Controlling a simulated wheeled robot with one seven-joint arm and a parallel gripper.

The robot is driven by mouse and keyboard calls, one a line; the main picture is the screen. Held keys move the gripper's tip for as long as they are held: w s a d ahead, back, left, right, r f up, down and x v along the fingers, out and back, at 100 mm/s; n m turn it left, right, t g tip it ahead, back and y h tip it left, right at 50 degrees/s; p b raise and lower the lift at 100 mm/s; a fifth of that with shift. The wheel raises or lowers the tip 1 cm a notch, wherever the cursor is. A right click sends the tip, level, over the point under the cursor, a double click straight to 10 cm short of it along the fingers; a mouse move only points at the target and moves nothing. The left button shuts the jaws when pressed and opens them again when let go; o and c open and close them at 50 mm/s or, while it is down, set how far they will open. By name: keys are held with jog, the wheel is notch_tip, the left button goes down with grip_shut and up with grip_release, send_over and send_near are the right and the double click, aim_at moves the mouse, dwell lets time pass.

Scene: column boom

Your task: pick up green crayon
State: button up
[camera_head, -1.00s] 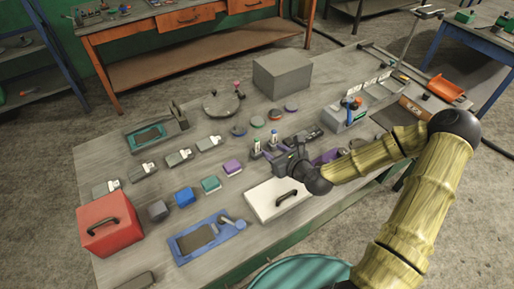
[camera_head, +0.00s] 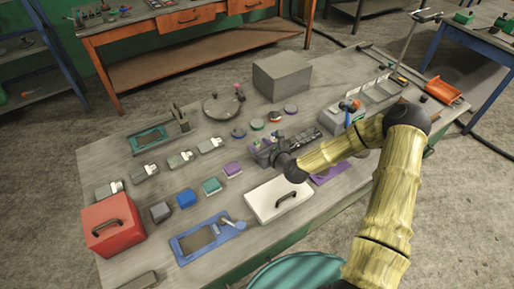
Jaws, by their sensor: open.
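My gripper (camera_head: 263,153) is over the middle of the grey workbench (camera_head: 330,98), at a cluster of small grey and purple holders (camera_head: 302,136). Its jaws are open, but they are small and dark here and the gap between them is hard to see. I cannot clearly make out a green crayon. A tiny green spot (camera_head: 282,134) shows just beyond the gripper, too small to name. My gripper and wrist hide part of the cluster.
A white case (camera_head: 275,205) with a black handle lies just in front of my gripper. A red box (camera_head: 112,232) and a blue tray (camera_head: 190,246) are at the front left. A grey block (camera_head: 283,76) stands behind. Several round discs lie beyond the cluster.

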jog(key=shift+x, duration=1.45)
grip_shut()
